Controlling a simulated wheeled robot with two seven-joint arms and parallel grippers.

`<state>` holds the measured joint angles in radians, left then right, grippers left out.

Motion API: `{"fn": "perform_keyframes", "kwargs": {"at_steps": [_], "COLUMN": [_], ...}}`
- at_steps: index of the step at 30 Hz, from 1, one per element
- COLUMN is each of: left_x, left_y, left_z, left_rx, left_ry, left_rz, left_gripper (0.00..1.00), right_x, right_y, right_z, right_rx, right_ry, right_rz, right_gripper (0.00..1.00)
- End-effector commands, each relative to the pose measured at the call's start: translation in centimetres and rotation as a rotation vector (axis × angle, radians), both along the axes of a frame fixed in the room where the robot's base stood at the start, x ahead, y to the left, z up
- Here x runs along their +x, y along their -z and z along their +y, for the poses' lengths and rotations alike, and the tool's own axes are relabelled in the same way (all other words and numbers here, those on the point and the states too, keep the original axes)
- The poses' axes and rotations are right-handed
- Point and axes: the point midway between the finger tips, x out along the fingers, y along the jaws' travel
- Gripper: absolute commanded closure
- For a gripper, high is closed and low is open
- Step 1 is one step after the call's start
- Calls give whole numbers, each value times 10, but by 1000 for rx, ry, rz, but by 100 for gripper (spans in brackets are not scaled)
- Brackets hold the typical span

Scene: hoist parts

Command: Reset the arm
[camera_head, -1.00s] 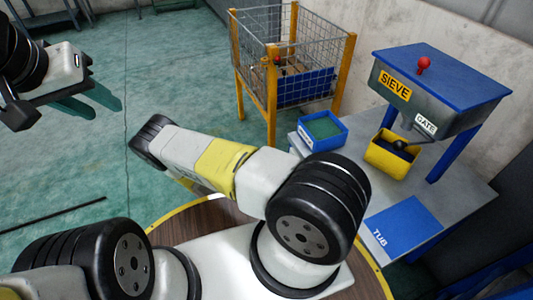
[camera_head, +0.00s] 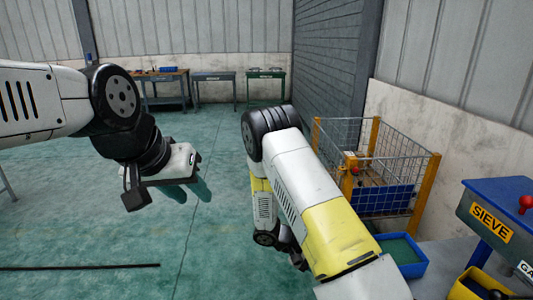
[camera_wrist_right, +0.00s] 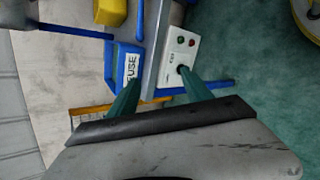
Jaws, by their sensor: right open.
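My left gripper (camera_head: 192,192) is at the left of the head view, held over the open green floor. Its two teal fingers point down and show a gap with nothing between them. My right arm (camera_head: 310,200) shows in the middle of the head view, folded, and its gripper is hidden there. In the right wrist view my right gripper (camera_wrist_right: 158,76) has its two teal fingers spread apart and empty. Below them are a blue bin (camera_wrist_right: 128,65) with a partly read label and a white box (camera_wrist_right: 178,50) with red and green buttons.
A wire cage (camera_head: 372,180) with yellow posts stands right of my right arm. A blue bin (camera_head: 402,252), the blue sieve stand (camera_head: 495,215) and a yellow bin (camera_head: 470,287) are at the lower right. Workbenches (camera_head: 212,78) line the far wall.

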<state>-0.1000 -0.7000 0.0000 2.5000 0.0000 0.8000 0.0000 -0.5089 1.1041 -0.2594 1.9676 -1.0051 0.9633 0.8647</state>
Motion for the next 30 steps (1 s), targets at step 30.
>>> {"fn": "perform_keyframes", "kwargs": {"at_steps": [30], "left_x": [0], "left_y": [0], "left_z": [0], "left_rx": [0], "left_ry": [0], "left_rz": [0], "left_gripper": [64], "right_x": [-107], "right_y": [-328], "right_z": [45], "right_rx": [1036], "right_ry": [240], "right_rz": [-490], "right_gripper": [42]}}
